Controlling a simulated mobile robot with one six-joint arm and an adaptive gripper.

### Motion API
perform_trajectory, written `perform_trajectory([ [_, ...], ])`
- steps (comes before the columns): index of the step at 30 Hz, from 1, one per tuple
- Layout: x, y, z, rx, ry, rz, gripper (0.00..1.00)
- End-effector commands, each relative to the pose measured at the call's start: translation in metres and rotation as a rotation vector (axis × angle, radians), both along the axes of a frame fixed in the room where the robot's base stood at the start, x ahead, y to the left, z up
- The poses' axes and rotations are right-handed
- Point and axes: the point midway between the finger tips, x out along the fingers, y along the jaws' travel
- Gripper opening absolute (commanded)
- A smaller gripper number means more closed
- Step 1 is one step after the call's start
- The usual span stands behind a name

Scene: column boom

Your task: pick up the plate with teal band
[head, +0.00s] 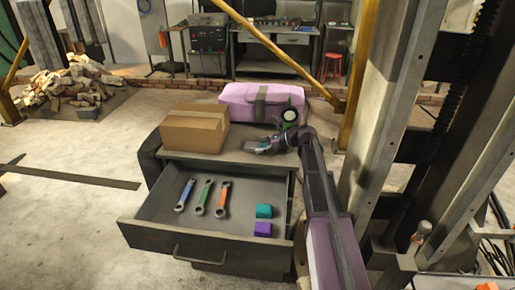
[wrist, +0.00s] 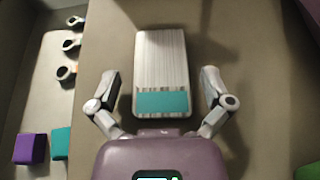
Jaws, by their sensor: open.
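The plate with teal band (wrist: 160,60) is a pale, ribbed rectangle with a teal strip across its near end. It lies flat on the cabinet top (wrist: 265,110), in the upper middle of the wrist view. My gripper (wrist: 159,76) is open, with one finger on each side of the plate and a visible gap on both sides. Nothing is held. In the head view my gripper (head: 266,145) is low over the cabinet top, and I cannot make out the plate clearly there.
An open drawer (head: 152,236) holds three wrenches (head: 203,197), a teal block (head: 264,211) and a purple block (head: 263,229). A cardboard box (head: 194,128) stands left of my gripper.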

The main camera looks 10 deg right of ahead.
Motion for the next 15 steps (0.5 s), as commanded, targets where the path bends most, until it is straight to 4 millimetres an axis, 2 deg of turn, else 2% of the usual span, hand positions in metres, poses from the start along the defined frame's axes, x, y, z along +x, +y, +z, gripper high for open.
perform_trajectory([
  [3,-0.0001,-0.0001,-0.0001,0.000,0.000,0.000,0.97],
  [12,-0.0001,-0.0001,-0.0001,0.000,0.000,0.000,0.10],
  [15,-0.0002,0.0001,0.0003,0.001,0.000,0.000,0.10],
])
